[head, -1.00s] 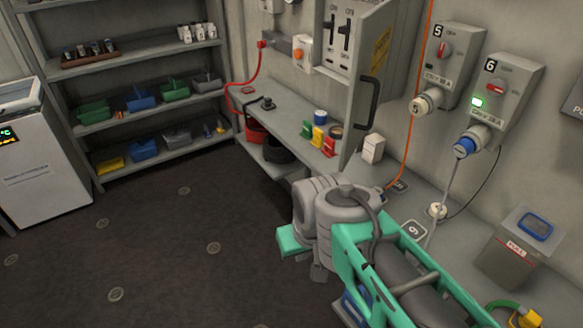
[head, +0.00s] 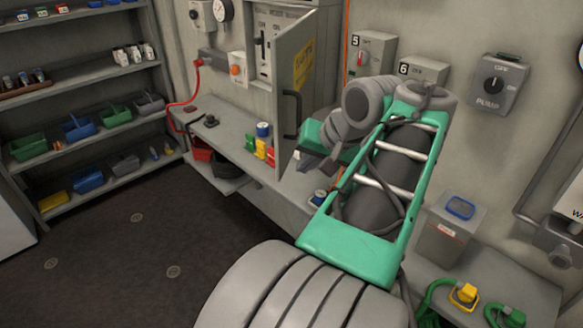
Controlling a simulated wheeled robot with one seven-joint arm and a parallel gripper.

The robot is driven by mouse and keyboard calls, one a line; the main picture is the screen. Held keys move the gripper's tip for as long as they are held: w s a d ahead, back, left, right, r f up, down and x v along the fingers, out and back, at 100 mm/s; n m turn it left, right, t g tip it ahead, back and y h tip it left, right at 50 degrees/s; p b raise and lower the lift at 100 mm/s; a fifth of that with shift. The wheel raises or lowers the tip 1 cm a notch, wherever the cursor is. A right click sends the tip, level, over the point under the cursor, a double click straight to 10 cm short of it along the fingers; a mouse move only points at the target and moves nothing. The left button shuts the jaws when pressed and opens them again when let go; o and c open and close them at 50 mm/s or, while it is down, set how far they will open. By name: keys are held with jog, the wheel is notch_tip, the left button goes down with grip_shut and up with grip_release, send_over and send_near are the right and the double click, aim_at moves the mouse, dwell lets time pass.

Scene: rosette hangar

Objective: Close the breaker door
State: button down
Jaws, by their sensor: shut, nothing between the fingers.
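The grey breaker door (head: 291,71) stands open, swung out from the breaker cabinet (head: 265,42) on the back wall. It has a yellow label and a dark bar handle (head: 290,116) on the face toward me. Switches show inside the cabinet to the left of the door. My gripper (head: 303,164) is shut and empty, just to the right of the door's lower part and below the handle. The fingertips are small and partly hidden by my wrist; I cannot tell whether they touch the door.
Below the cabinet runs a grey bench (head: 232,148) with colored containers (head: 262,143). Boxes 5 (head: 369,52) and 6 (head: 422,70) and a pump switch (head: 498,84) are on the wall at right. Shelves (head: 85,115) stand at left; the dark floor (head: 130,255) is clear.

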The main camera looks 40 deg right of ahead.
jog(key=s+d+r+m, duration=0.1)
jog(key=s+d+r, duration=0.1)
jog(key=s+d, duration=0.1)
jog(key=w+a+f, duration=0.1)
jog(key=w+f, duration=0.7)
jog(key=w, duration=0.1)
jog(key=shift+a+h+b, duration=0.2)
jog(key=shift+h+b, duration=0.1)
jog(key=shift+b, duration=0.1)
jog(key=shift+f, duration=0.1)
